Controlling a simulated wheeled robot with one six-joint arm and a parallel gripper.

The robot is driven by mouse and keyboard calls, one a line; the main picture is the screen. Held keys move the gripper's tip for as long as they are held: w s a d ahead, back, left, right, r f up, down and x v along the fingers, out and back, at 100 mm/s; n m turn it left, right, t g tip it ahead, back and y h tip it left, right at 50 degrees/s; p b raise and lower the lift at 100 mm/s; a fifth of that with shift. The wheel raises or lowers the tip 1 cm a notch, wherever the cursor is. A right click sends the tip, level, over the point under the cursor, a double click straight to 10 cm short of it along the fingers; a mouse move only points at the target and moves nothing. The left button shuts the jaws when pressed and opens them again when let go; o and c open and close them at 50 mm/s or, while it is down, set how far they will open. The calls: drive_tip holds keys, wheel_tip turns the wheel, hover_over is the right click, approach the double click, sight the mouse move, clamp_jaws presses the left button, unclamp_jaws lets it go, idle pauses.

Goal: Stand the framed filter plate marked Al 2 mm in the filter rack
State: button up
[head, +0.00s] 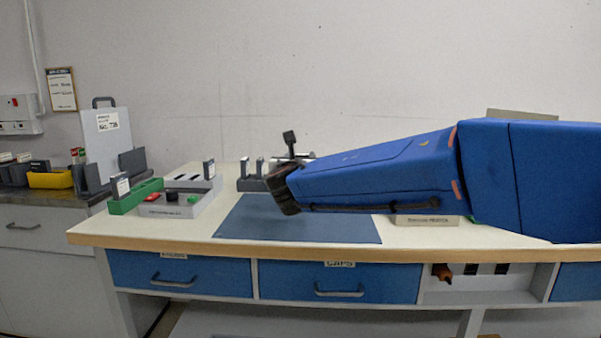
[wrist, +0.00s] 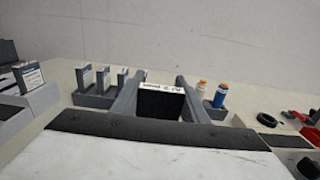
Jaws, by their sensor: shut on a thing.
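In the wrist view my gripper (wrist: 158,92) is shut on a dark framed plate (wrist: 160,104). Its white top label reads about "Al 2 mm". The plate is upright between the fingers; its lower part is hidden. A dark grey rack (wrist: 92,100) beyond and left of the gripper holds several upright framed plates; it also shows in the head view (head: 251,186). A light grey slotted block (head: 180,183) holds one upright plate (head: 209,169) and has empty slots. I cannot tell by label which is the filter rack. In the head view my arm hides the held plate.
Two orange-capped bottles (wrist: 218,96) stand in a holder right of the gripper. A green tray (head: 134,196) and a grey box with coloured knobs (head: 172,206) stand at the bench's left. The blue mat (head: 290,222) is bare where visible. A black ring (wrist: 267,120) lies at right.

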drive_tip(key=shift+f, duration=1.85)
drive_tip(key=o, duration=1.4)
drive_tip(key=shift+o, duration=0.2)
